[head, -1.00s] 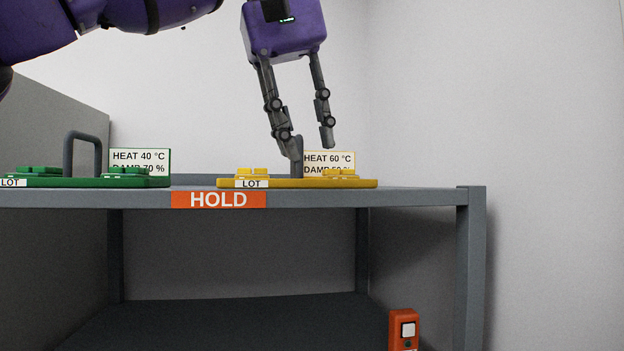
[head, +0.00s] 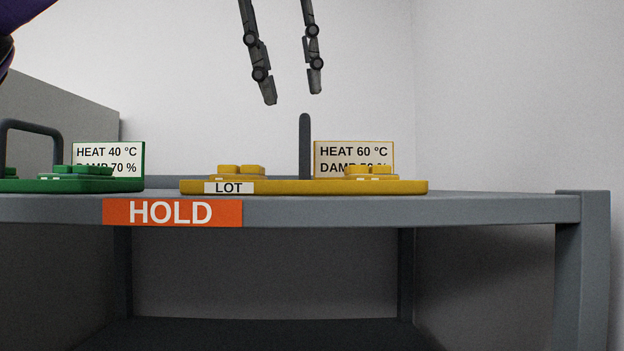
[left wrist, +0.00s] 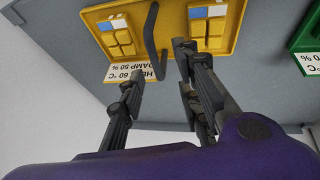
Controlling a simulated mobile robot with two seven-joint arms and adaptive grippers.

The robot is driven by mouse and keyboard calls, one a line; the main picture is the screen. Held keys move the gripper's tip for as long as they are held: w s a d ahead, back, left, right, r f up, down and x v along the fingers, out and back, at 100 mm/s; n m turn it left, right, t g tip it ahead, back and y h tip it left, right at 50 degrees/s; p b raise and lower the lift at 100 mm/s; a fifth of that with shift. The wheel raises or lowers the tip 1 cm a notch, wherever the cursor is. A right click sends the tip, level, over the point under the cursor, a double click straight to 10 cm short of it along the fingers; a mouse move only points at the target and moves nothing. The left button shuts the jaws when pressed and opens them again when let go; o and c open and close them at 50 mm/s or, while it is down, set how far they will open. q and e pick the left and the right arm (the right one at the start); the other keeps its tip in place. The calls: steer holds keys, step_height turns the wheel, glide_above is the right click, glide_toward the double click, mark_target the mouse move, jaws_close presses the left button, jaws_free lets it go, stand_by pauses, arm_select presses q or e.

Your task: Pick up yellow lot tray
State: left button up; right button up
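The yellow lot tray (head: 300,188) lies flat on the shelf, with a LOT label on its front edge and yellow keypads on top. Its dark upright handle (head: 305,145) rises from the middle. The tray also shows at the top of the left wrist view (left wrist: 172,22). My left gripper (head: 291,97) is open and empty, its fingertips above the handle's top in the head view. In the left wrist view the fingers (left wrist: 160,62) are spread, with the handle beyond them. Contact with the handle is not seen. My right gripper is not in view.
A green tray (head: 75,186) with a dark handle stands to the left on the same grey shelf (head: 400,207). Cards behind the trays read HEAT 40 °C (head: 108,150) and HEAT 60 °C (head: 353,152). An orange HOLD label (head: 172,212) marks the shelf front.

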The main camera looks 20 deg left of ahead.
mark_target(305, 156)
arm_select(q)
steer(key=x, duration=0.3)
steer(key=shift+w+d+f, duration=0.25)
steer(key=shift+d+f, duration=0.05)
steer(key=shift+d, duration=0.1)
steer(key=shift+w+f, duration=0.25)
steer(key=shift+f, duration=0.25)
steer(key=shift+s, duration=0.1)
jaws_close()
